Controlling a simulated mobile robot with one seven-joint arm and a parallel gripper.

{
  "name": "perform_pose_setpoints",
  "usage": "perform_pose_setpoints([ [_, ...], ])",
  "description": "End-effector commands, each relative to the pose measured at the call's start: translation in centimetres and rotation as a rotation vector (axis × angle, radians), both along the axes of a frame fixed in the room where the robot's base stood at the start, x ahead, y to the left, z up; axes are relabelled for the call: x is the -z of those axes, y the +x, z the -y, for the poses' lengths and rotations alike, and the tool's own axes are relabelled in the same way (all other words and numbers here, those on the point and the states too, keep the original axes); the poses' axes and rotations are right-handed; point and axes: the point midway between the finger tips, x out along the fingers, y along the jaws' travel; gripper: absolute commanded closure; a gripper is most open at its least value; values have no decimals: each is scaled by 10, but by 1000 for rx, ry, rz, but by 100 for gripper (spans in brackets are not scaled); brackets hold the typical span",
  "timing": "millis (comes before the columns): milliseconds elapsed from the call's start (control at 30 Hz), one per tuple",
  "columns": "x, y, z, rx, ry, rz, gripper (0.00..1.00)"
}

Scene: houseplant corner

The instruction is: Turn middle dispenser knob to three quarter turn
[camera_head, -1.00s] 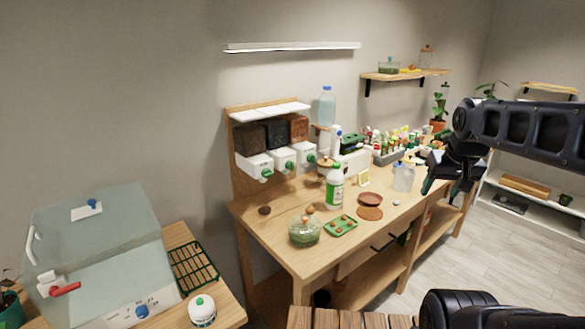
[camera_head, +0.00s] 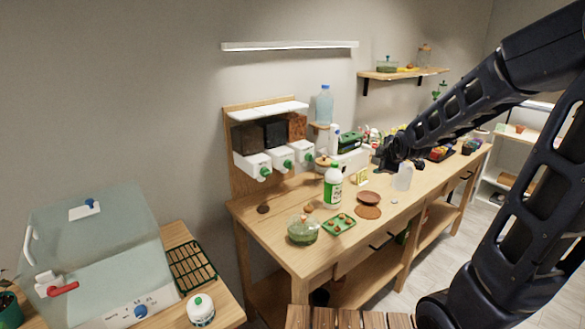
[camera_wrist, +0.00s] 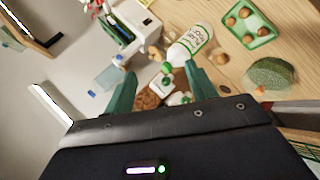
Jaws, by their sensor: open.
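The dispenser is a wooden stand with three white spouts, each with a green knob, under dark, black and reddish-brown bins. The middle dispenser knob (camera_head: 287,164) is on the centre spout, between the left knob (camera_head: 264,171) and the right knob (camera_head: 309,157). My gripper (camera_head: 385,158) is to the right of the dispenser, over the bench and apart from the knobs. In the wrist view my gripper (camera_wrist: 160,85) shows two teal fingers wide apart with nothing held. White spouts with green knobs show small between the fingers there; I cannot tell which is the middle one.
A white bottle (camera_head: 333,186) with a green label stands on the bench (camera_head: 270,226) in front of the dispenser. A clear blue-capped bottle (camera_head: 325,104) stands behind.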

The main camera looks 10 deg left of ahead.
Motion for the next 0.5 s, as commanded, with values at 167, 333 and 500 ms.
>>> perform_pose_setpoints([
  [167, 20, 33, -37, -206, -192, 156, 44],
  [333, 38, 57, -74, -385, -388, 326, 44],
  [500, 55, 71, -114, -550, -592, 512, 44],
])
